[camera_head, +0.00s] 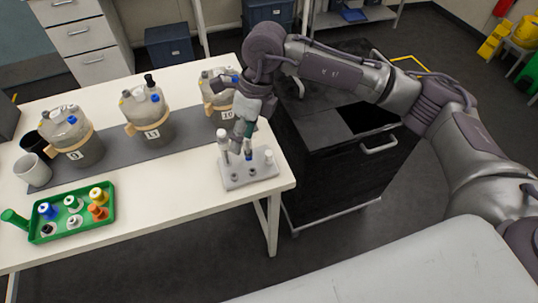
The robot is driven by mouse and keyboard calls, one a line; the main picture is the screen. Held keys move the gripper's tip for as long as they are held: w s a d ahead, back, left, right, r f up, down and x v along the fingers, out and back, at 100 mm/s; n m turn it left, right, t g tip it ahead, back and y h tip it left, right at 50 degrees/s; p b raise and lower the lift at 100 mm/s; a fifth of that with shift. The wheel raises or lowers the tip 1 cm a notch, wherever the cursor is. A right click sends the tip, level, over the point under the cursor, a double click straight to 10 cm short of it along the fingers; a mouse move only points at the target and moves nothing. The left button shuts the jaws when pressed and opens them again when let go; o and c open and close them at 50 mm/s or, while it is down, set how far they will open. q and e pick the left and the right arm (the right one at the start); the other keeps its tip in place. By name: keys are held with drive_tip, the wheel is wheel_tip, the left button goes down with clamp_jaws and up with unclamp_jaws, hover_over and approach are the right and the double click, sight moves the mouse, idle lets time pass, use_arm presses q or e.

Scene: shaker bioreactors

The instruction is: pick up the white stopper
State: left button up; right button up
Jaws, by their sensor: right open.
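Several stoppers sit in the green tray (111,213), among them a white one (74,202) in the back row and another whitish one (74,222) in front. A pale grey rack (232,182) near the table's right end holds a tall white-topped piece (223,142), a blue-marked piece and a short white-topped piece (268,157). My right gripper (242,138) is open and points down just above the rack's back, between the white-topped pieces. I cannot tell whether it touches the blue-marked piece below it. My left gripper is not in view.
Numbered vessels 9 (76,150), 11 (152,128) and 10 (213,98) stand on a grey mat along the table. A white cup (33,170) stands at the left. A black cart (340,155) is right of the table. The table's front middle is clear.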

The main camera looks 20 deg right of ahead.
drive_tip(key=w+d+h, duration=0.2)
drive_tip(key=d+h, duration=0.1)
drive_tip(key=d, duration=0.4)
drive_tip(key=p, duration=0.2)
hover_over(269, 153)
drive_tip(key=shift+m+t, duration=0.3)
drive_tip(key=shift+t, duration=0.1)
wheel_tip(269, 153, down, 6)
drive_tip(key=shift+d+f, duration=0.15)
wheel_tip(269, 153, down, 5)
drive_tip(key=p, duration=0.2)
drive_tip(key=shift+f+p, duration=0.2)
drive_tip(key=shift+p, duration=0.1)
drive_tip(key=shift+w+f, duration=0.1)
drive_tip(key=shift+f, duration=0.2)
drive_tip(key=c, duration=0.9)
drive_tip(key=shift+o, duration=0.2)
